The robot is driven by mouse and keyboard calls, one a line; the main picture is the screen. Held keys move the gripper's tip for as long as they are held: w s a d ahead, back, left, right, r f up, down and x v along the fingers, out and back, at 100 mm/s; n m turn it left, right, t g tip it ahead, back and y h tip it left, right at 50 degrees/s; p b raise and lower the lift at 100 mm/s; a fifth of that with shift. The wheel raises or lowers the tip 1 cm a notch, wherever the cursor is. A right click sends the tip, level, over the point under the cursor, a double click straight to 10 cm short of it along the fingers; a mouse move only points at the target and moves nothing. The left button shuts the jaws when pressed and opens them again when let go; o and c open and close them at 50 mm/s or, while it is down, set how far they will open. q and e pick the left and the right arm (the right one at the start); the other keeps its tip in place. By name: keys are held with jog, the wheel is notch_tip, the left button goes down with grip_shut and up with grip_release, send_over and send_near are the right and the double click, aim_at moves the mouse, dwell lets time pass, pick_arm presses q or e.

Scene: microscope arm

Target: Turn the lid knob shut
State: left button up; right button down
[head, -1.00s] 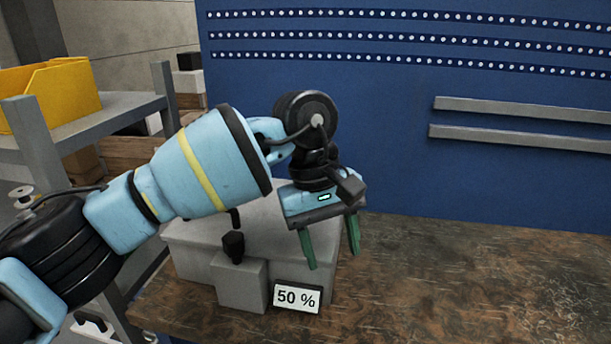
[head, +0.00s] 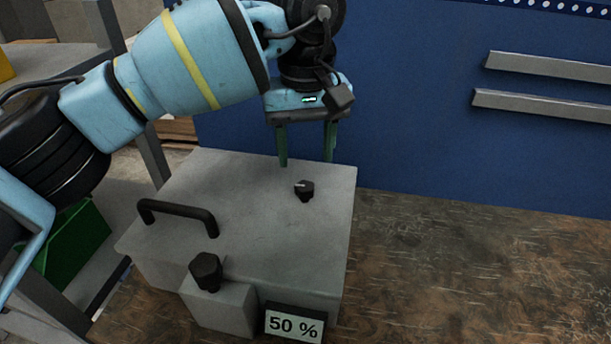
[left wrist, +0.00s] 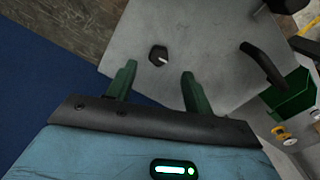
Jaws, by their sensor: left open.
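The lid knob (head: 304,190) is a small black knob with a pale pointer mark on the grey lid (head: 262,215) of a box. It also shows in the left wrist view (left wrist: 158,55), just beyond the fingertips. My left gripper (head: 307,163) has two green fingers pointing down and hangs above the far edge of the lid, behind the knob. It is open and empty, and its fingers are apart from the knob. In the left wrist view the left gripper (left wrist: 158,74) has the knob ahead of the gap between its fingers. My right gripper is not in view.
A black handle (head: 178,212) stands on the lid's left. A second black knob (head: 206,270) sits on a grey block at the front, beside a "50 %" sign (head: 293,323). A blue panel (head: 420,130) rises behind. The wooden table (head: 450,270) is clear on the right.

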aim_at(305, 187)
pick_arm(q)
notch_tip(305, 187, down, 6)
jog(key=shift+w+r, duration=0.1)
jog(key=shift+f, duration=0.55)
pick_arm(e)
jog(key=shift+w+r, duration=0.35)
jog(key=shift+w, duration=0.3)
pick_arm(q)
jog(key=c, duration=1)
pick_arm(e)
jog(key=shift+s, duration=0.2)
